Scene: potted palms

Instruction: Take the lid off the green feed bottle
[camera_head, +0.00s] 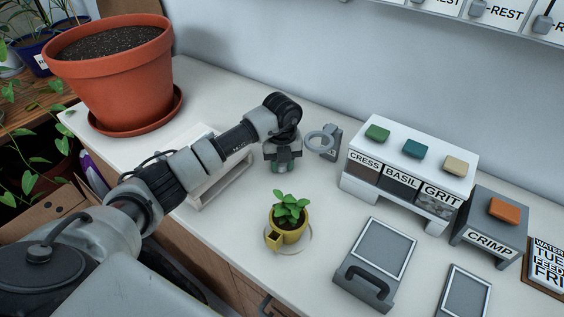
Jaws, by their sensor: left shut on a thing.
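My left gripper (283,156) points down over the white counter, shut at the top of the green feed bottle (283,169). My right gripper is not in view.
A grey ring holder (322,142) stands just right of the gripper. A white frame (222,178) lies left of it, under my arm. A small yellow pot with a plant (288,226) stands in front. The labelled dispenser (406,172) and CRIMP box (489,235) are right; a large terracotta pot (119,88) is left.

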